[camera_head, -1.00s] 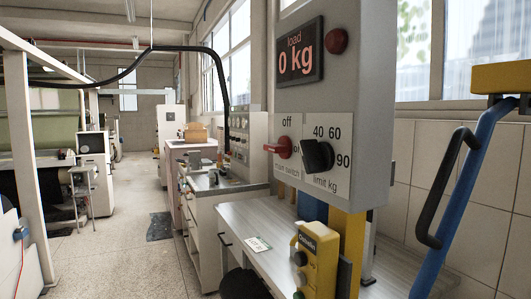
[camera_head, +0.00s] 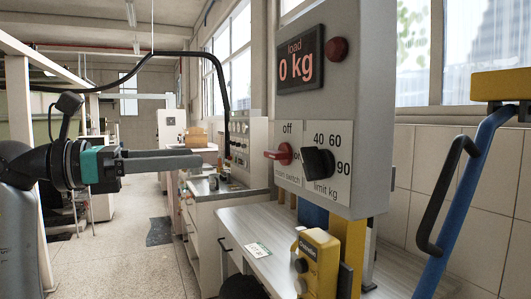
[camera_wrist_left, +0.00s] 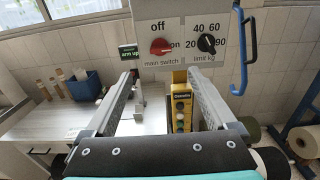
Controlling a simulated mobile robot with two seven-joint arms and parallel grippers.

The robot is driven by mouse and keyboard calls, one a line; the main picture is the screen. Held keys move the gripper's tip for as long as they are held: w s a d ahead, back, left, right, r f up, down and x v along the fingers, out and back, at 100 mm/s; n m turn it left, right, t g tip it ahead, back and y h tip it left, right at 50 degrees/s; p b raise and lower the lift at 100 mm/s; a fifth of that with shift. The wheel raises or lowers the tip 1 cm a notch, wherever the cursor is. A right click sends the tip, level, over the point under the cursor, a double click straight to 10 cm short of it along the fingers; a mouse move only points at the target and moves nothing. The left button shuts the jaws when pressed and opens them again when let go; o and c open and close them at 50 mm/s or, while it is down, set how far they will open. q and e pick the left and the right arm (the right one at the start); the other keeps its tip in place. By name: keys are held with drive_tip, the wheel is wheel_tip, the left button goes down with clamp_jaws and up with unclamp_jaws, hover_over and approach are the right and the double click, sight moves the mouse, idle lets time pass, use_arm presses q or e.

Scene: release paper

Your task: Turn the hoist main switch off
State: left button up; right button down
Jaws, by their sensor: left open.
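The red main switch knob (camera_head: 278,153) is on the grey hoist panel (camera_head: 350,100), left of the black limit knob (camera_head: 318,162). It also shows in the left wrist view (camera_wrist_left: 160,46), lying roughly sideways with the word "on" to its right and "off" above it. My left gripper (camera_head: 202,158) reaches in from the left in the head view. It is open and empty, apart from the knob. In the left wrist view its two fingers (camera_wrist_left: 160,76) stand wide apart, below the knob in the picture. My right gripper is not in view.
The panel's display (camera_head: 301,57) reads 0 kg. A yellow pendant control (camera_head: 318,262) hangs below the panel, over a pale bench (camera_head: 240,225). A blue post with a black handle (camera_head: 455,190) stands at the right. A blue box (camera_wrist_left: 84,84) sits on the bench.

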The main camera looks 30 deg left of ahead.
sight(269, 153)
use_arm(q)
drive_tip(key=p+x, duration=0.3)
drive_tip(key=x, duration=1.1)
drive_tip(key=shift+w+d, duration=0.2)
drive_tip(key=shift+w, duration=0.05)
drive_tip(key=c, duration=1.4)
